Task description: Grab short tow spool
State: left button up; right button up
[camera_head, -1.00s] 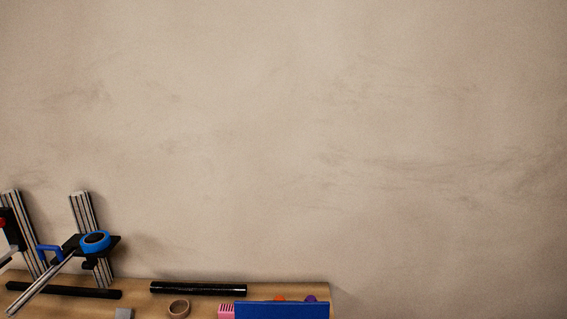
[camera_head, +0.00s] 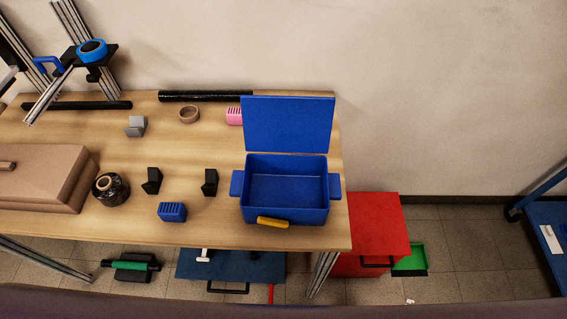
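A short black spool (camera_head: 112,191) with a tan core stands on the wooden table (camera_head: 130,225), near its front left, just right of a brown box. It looks like the short tow spool. A long black roll (camera_head: 205,96) lies along the table's back edge, and another dark bar (camera_head: 77,105) lies left of it. Neither of my grippers shows in the head view.
An open blue box (camera_head: 286,215) stands at the table's right end. The lidded brown box (camera_head: 42,178) is at the left. Small black holders (camera_head: 152,180) and a blue block (camera_head: 172,211) stand between. A red cabinet (camera_head: 375,235) is on the floor at right.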

aim_at(110, 189)
jog(key=j+u, duration=0.1)
jog(key=u, duration=1.4)
jog(key=k+j+z, duration=0.15)
jog(key=j, duration=0.15)
jog(key=j+z, duration=0.15)
jog(key=k+j, duration=0.05)
jog(key=j, duration=0.05)
